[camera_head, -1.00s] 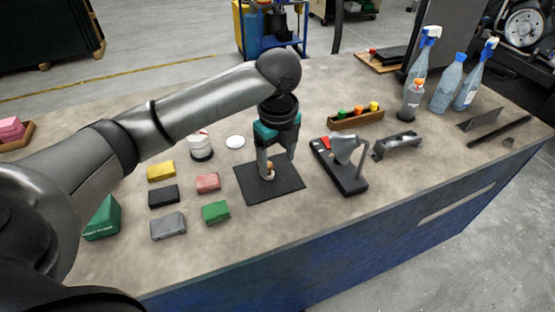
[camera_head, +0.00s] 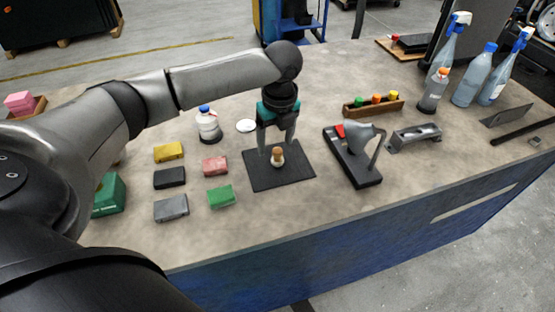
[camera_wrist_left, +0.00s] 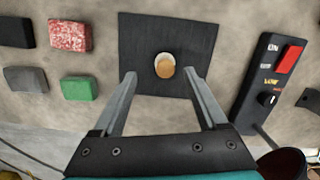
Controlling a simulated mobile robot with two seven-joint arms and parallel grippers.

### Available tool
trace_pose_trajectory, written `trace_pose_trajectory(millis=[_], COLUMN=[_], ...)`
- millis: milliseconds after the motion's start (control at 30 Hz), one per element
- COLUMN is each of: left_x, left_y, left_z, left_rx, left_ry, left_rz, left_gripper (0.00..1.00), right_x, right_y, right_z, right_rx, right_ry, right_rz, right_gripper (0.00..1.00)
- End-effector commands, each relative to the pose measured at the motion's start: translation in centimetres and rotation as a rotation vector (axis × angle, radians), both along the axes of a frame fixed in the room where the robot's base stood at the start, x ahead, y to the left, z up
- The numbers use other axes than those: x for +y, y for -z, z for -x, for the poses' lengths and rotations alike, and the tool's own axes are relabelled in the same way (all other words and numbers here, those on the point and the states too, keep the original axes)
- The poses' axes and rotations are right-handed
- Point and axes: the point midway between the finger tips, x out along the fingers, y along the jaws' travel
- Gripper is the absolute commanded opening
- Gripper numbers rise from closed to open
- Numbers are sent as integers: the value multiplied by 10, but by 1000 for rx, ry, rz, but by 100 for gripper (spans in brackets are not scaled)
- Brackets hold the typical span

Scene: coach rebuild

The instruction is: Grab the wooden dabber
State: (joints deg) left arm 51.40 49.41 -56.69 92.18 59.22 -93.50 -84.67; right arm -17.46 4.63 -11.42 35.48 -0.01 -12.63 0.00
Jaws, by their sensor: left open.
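The wooden dabber (camera_head: 277,156) stands upright on a black square mat (camera_head: 294,177); it has an orange-brown top and a paler body. In the left wrist view the dabber (camera_wrist_left: 165,67) shows from above as a round top, near the middle of the mat (camera_wrist_left: 193,25). My left gripper (camera_head: 276,150) is open and points down over the mat. In the left wrist view its two fingers (camera_wrist_left: 163,76) are spread wide, their tips just short of the dabber, one toward each side. Nothing is between them in their grip. My right gripper is not in view.
Several coloured blocks, such as a red one (camera_head: 215,166) and a green one (camera_head: 221,196), lie left of the mat. A black device (camera_head: 352,160) with a red switch stands close on the right.

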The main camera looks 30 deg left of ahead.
Motion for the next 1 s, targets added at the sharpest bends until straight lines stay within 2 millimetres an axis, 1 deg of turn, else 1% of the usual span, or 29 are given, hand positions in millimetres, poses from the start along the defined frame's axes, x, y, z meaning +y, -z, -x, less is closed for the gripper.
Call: trace_pose_trajectory(millis=[67, 233, 333, 433, 667, 1000], left_x=[-1, -2, 0, 0, 0, 0], left_y=[7, 33, 46, 51, 51, 51], left_z=[-1, -7, -7, -8, -8, -8], left_rx=[1, 2, 2, 0, -1, -1], left_ry=[1, 0, -1, 0, 1, 0], left_rz=[1, 0, -1, 0, 0, 0], left_gripper=[75, 75, 75, 75, 75, 37], right_x=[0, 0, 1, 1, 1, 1], right_y=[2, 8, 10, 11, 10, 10], right_z=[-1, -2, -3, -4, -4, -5], right_rx=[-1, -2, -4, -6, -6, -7], right_ry=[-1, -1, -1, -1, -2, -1], right_rz=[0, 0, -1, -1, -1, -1], right_gripper=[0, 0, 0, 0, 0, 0])
